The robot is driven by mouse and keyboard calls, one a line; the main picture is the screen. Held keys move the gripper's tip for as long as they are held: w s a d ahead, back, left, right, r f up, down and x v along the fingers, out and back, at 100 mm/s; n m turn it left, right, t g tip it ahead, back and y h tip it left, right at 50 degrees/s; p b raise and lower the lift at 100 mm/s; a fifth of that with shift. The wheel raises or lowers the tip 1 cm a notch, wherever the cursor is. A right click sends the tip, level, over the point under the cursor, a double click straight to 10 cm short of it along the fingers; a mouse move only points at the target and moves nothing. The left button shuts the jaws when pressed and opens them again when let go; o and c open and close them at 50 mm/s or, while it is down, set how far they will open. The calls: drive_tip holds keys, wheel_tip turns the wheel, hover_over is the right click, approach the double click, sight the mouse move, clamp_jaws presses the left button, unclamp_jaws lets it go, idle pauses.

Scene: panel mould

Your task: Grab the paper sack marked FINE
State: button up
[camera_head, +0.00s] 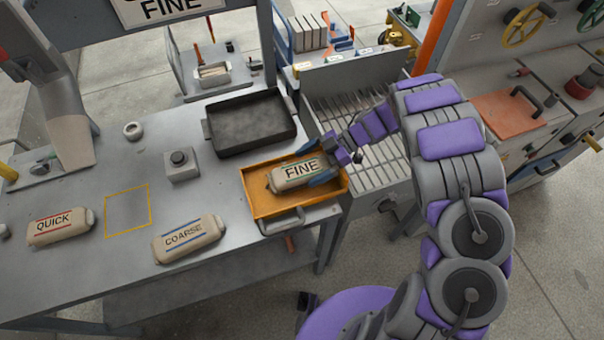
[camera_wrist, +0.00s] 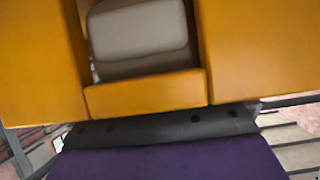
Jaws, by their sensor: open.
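Contact cannot be told. In the wrist view a plain pale part of the sack (camera_wrist: 138,32) shows between broad orange surfaces; its lettering is out of sight there. The sack marked COARSE (camera_head: 187,240) and the sack marked QUICK (camera_head: 60,227) lie on the table.
A dark empty tray (camera_head: 250,122) sits behind the orange one. A slatted metal basin (camera_head: 352,110) stands right of the table. A FINE sign (camera_head: 170,8) hangs above.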

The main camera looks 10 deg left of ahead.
drive_tip(key=shift+x, duration=0.9)
drive_tip(key=shift+d+r, duration=0.1)
drive_tip(key=shift+c, duration=0.8)
drive_tip(key=c, duration=0.9)
